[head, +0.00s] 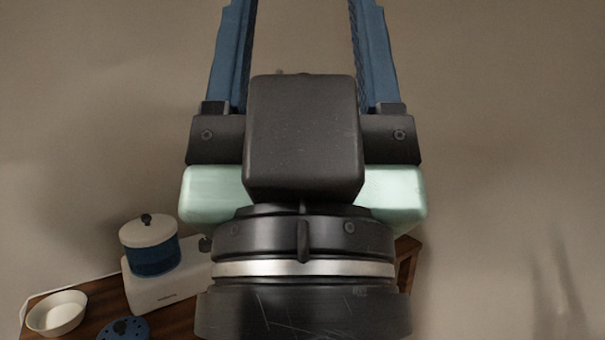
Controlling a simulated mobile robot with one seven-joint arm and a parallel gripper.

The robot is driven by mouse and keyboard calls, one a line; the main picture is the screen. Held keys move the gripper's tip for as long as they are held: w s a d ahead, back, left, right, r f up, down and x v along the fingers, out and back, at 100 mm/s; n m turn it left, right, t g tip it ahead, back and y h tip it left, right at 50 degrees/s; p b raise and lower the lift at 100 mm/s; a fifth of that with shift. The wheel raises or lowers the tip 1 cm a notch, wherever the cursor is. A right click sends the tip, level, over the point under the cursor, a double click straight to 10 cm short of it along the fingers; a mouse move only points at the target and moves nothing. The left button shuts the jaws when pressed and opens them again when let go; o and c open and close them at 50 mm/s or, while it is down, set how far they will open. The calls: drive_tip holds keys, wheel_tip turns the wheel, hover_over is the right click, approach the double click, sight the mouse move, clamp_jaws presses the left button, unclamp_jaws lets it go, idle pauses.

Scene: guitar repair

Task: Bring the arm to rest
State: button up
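My gripper (304,8) fills the middle of the head view and points up. Its two blue fingers stand wide apart on either side, with only bare wall visible between them. The fingertips run out of the top of the picture. The dark wrist and the pale green gripper body show below the fingers and hide part of the table behind.
A wooden table (92,292) is at the lower left, partly hidden by my arm. On it are a white bowl (57,314), a white appliance with a blue pot (153,258) on it, and a blue perforated item (124,329). The right side shows plain wall.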

wheel_tip(320, 180, up, 24)
drive_tip(key=p, duration=2.2)
drive_tip(key=shift+r, duration=0.15)
